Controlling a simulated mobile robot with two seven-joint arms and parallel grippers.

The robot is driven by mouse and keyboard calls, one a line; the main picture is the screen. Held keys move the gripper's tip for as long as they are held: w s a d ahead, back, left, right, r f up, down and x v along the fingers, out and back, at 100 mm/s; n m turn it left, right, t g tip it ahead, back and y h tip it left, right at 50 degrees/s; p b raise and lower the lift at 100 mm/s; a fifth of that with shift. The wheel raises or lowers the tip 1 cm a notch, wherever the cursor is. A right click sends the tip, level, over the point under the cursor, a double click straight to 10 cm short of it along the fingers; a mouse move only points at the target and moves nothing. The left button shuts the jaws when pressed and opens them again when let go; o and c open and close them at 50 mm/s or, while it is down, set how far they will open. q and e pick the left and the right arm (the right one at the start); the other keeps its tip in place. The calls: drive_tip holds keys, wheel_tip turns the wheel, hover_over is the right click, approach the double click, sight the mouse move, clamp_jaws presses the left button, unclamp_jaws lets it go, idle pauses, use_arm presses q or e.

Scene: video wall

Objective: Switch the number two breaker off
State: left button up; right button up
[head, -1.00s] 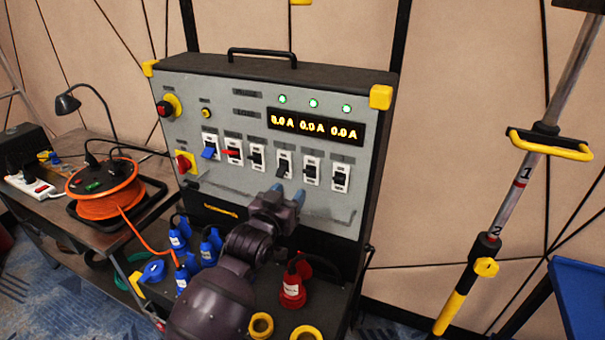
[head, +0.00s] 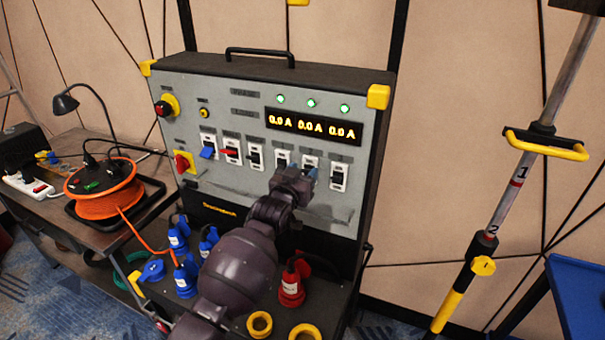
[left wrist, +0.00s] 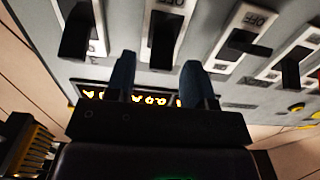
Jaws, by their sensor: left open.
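The grey breaker panel (head: 235,190) carries a row of switches. From the left these are a blue lever (head: 208,152), a red lever (head: 230,152) and several black-levered breakers. Their number labels are too small to read. My left gripper (head: 302,170) is open in front of the right-hand group and partly hides the breakers there. In the left wrist view, which is upside down, its blue fingers (left wrist: 159,80) stand on either side of one black breaker lever (left wrist: 165,38), second from right on the panel. I cannot tell whether they touch it. My right gripper is not in view.
A lit amber display (head: 313,127) and three green lamps are above the breakers. Blue plugs (head: 185,278) and a red plug (head: 292,282) sit on the ledge below. An orange cable reel (head: 105,190) is at left, a pole (head: 490,235) at right.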

use_arm(q)
clamp_jaws()
drive_tip(key=shift+f, duration=0.1)
